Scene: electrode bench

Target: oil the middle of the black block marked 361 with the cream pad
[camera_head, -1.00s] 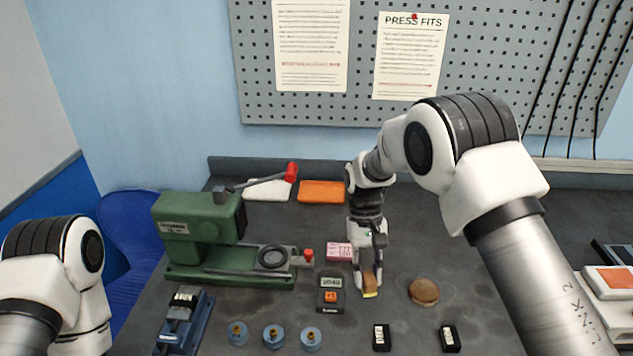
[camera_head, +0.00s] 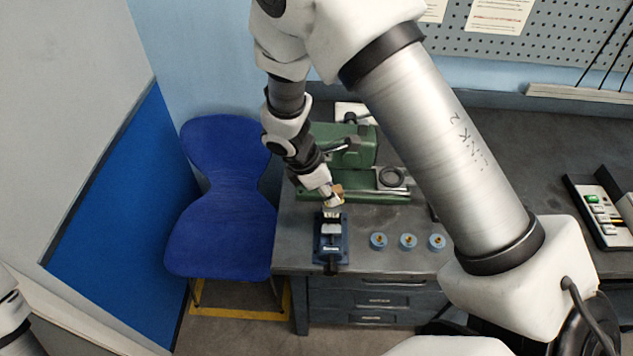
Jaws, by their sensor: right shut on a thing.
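My right gripper (camera_head: 331,196) is shut on a small tan-brown applicator (camera_head: 337,190), held just above the blue vise (camera_head: 330,245). The cream pad on it is too small to make out clearly. A dark block with a pale label (camera_head: 331,215) sits in the vise, directly below the gripper; its marking cannot be read, and my gripper partly covers it. I cannot tell whether the pad touches the block. My left gripper is not in view; only a bit of my left arm shows at the lower left edge.
The green press (camera_head: 350,150) stands right behind the vise. Several round blue holders (camera_head: 408,241) stand in a row to its right. A blue chair (camera_head: 222,200) is left of the bench. My right arm hides much of the bench's middle.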

